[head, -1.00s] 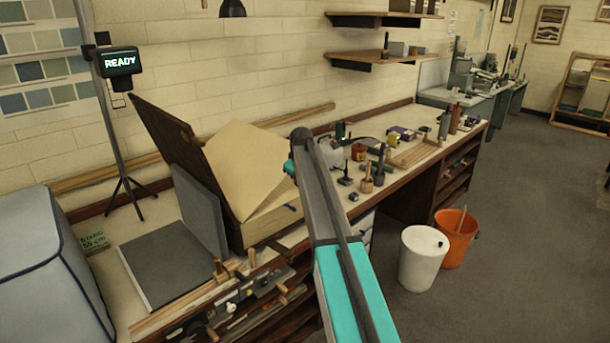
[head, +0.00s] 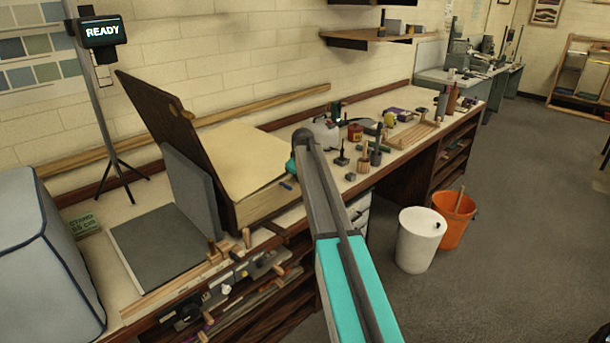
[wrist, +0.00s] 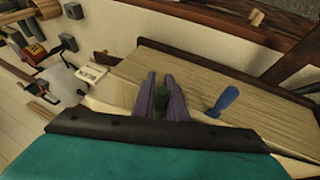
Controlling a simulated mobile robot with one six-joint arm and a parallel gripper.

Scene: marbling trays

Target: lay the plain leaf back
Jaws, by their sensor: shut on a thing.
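A very large book (head: 262,203) lies on the bench with its brown cover (head: 150,125) tilted up at the left. The plain cream leaf (head: 235,155) lies low over its page block, nearly flat. In the head view my arm's end is at the leaf's right edge and hides my gripper. In the wrist view my gripper (wrist: 162,82) has its purple fingers close together by the striped page edges (wrist: 200,75), shut on the leaf's edge. The pinch itself is hard to see. A dark green thing (wrist: 160,98) shows between the fingers; I cannot tell what it is.
A blue-handled tool (wrist: 223,102) lies by the page edges. A grey board (head: 193,195) leans against the cover, beside a dark flat slab (head: 160,248). Bottles and small tools crowd the bench to the right. White (head: 420,240) and orange (head: 453,220) buckets stand on the floor.

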